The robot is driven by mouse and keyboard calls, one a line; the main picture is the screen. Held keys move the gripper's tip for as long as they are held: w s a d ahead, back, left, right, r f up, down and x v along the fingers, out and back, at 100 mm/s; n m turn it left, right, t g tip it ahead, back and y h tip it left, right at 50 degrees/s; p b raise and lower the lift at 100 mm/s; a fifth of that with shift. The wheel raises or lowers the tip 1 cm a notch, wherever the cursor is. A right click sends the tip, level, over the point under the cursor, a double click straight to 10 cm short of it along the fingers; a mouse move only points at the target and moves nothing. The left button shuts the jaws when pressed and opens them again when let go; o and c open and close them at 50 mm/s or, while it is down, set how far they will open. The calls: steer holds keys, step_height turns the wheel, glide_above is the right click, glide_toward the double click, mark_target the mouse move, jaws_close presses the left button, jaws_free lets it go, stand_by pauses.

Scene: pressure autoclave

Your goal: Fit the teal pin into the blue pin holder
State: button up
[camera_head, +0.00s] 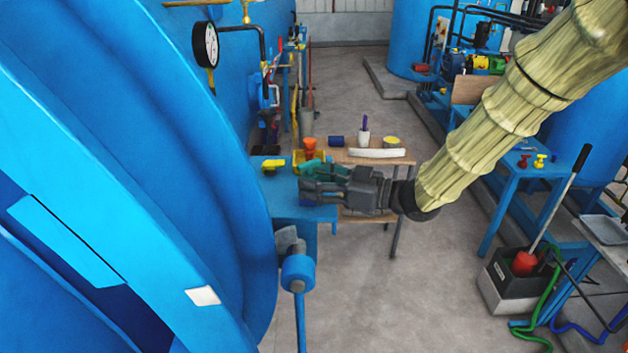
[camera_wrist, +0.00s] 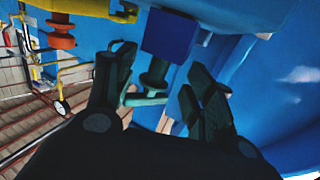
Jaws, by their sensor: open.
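In the wrist view, the teal pin (camera_wrist: 147,99) shows a teal cross-bar and a dark stem between my spread fingers. The stem meets the blue pin holder (camera_wrist: 168,35), a square blue block; how deep it sits is hidden. My gripper (camera_wrist: 160,68) is open, with one finger on each side of the pin, and a gap shows on the right. In the head view, my gripper (camera_head: 304,187) reaches left over the blue table (camera_head: 290,208). The holder shows partly as a blue patch (camera_head: 305,203) under the fingers. A teal shape shows behind the gripper; its identity is unclear there.
A yellow piece (camera_head: 273,164) and an orange-red part (camera_head: 310,147) in a yellow tray are close by. The big blue vessel (camera_head: 170,150) fills the left. A wooden table (camera_head: 345,155) stands behind.

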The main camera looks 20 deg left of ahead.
steer(key=s+d, duration=0.1)
steer(key=d, duration=1)
steer(key=shift+d+r, duration=0.25)
steer(key=shift+d, duration=0.1)
